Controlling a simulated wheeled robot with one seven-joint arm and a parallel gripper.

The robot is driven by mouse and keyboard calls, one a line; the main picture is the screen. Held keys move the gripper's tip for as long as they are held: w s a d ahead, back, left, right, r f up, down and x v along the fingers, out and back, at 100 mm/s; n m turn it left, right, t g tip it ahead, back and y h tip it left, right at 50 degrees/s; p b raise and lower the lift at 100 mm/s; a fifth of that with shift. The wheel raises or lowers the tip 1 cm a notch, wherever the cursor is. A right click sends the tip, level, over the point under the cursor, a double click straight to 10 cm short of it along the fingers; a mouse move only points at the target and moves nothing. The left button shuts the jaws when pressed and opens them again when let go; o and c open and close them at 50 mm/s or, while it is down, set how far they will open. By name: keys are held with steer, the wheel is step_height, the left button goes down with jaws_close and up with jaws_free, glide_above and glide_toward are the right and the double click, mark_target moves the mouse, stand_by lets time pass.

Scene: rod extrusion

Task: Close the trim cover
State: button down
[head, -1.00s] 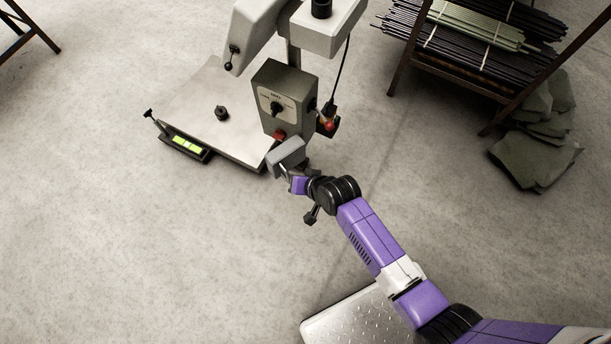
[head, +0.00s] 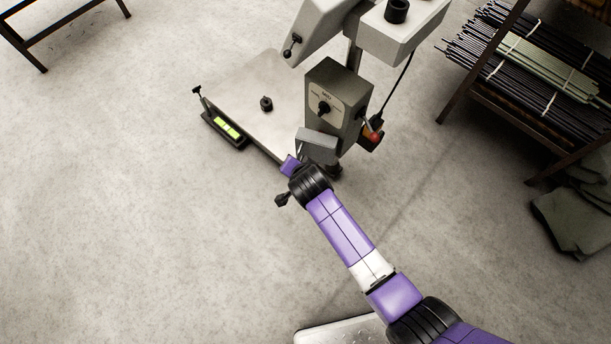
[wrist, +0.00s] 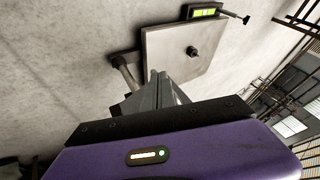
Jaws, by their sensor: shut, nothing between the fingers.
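I cannot clearly make out a trim cover in either view. The grey control box (head: 337,105) of the machine has a pale dial plate with a black knob (head: 324,108). A red button (head: 375,137) sits at its right side. In the head view my gripper (head: 317,140) is close in front of the box's lower part and hides some of it; I cannot tell whether they touch. In the wrist view my gripper (wrist: 158,82) has its grey fingers together with nothing between them, pointing toward the machine's plate.
A rack of rods (head: 535,65) stands at the right. Floor (head: 130,210) at the left is clear.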

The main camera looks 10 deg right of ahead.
steer(key=w+m+h+b, duration=0.2)
steer(key=w+m+b, duration=0.1)
steer(key=w+b, duration=0.2)
steer(key=shift+w+a, duration=0.4)
steer(key=shift+w, duration=0.2)
stand_by(0.3)
